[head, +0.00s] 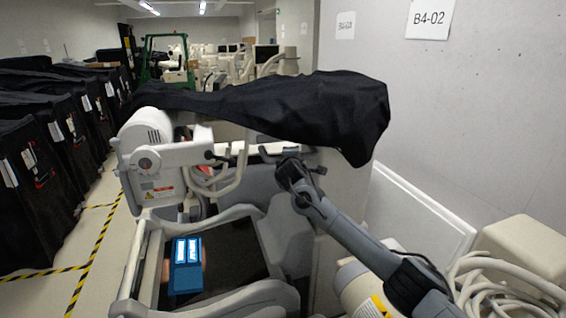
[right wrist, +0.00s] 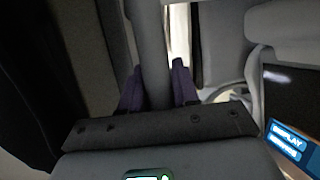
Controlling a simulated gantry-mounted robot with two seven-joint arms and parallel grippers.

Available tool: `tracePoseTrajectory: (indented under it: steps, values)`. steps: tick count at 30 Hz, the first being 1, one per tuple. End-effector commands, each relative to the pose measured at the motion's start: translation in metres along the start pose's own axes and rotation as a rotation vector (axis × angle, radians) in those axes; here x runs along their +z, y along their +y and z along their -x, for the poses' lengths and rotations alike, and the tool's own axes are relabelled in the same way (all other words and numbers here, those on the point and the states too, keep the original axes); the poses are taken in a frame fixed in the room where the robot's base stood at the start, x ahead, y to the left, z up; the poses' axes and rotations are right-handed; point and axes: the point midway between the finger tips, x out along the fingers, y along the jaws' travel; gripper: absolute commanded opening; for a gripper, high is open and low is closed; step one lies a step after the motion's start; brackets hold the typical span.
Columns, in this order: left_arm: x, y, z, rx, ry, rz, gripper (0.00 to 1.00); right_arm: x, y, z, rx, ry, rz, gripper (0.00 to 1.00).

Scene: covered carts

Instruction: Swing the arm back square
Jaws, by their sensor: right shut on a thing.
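The arm, under a black cloth cover (head: 300,105), reaches from the white joint housing (head: 150,140) on the left across to the right. Its draped right end hangs near the wall. My right gripper (head: 287,168) is below the cover, beside the cart's handles. In the right wrist view its two dark purple fingers (right wrist: 157,82) are shut on a grey bar (right wrist: 149,30), one on each side. How the bar joins the arm or cart is not clear. My left gripper is not in view.
The cart's dark panel (head: 232,255) carries a blue label block (head: 187,265). A grey wall (head: 480,110) stands close on the right. Pale cables (head: 490,285) lie at lower right. Black-covered carts (head: 35,190) line the left, past a taped aisle (head: 95,235).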

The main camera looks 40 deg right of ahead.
Motion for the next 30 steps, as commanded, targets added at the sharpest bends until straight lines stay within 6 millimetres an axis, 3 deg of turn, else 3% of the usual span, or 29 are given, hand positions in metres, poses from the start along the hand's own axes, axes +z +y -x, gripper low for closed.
tracePoseTrajectory:
  steps: [6, 16, 17, 20, 30]
  values:
    - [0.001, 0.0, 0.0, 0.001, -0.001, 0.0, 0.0, 0.016, 0.008, -0.006, 0.002, -0.056, -0.018, 0.0]
    - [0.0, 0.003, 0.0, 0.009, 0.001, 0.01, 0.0, 0.023, 0.006, -0.009, -0.004, -0.07, -0.019, 0.0]
    - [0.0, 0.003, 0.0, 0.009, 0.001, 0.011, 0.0, 0.023, 0.005, -0.009, -0.004, -0.071, -0.019, 0.35]
    - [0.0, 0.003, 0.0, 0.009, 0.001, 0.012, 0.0, 0.022, 0.005, -0.009, -0.004, -0.069, -0.018, 0.5]
    - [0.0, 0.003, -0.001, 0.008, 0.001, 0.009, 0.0, 0.018, 0.006, -0.006, 0.0, -0.06, -0.016, 0.51]
